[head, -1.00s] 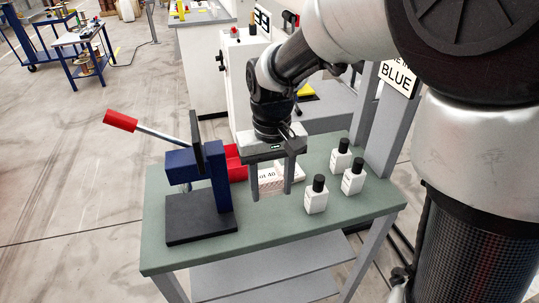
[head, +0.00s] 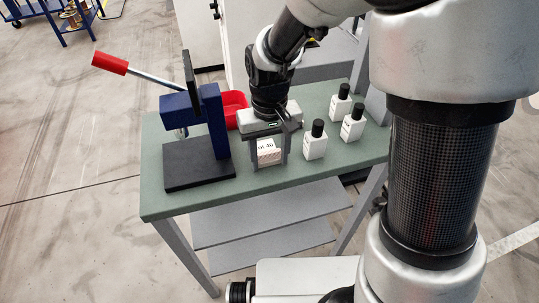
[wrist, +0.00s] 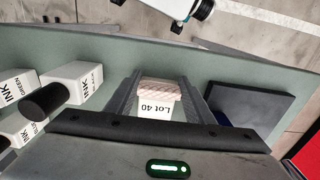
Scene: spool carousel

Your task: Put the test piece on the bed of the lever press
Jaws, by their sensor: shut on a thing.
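The test piece, a small pale block (head: 269,151) labelled "Lot 40", is between the fingers of my gripper (head: 268,163) in the head view. The wrist view shows its pinkish end and white label (wrist: 155,108) between both fingers (wrist: 160,95). My gripper is shut on it, over the green table, right of the press. The lever press (head: 213,120) has a blue frame and a red-handled lever (head: 110,63) raised to the left. Its flat black bed (head: 198,176) is bare where I see it. I cannot tell the gap between block and table.
Three white ink bottles with black caps (head: 315,143) stand right of my gripper; they also show at left in the wrist view (wrist: 75,80). A red bin (head: 234,101) sits behind the press. The green table (head: 240,195) is clear along its front edge.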

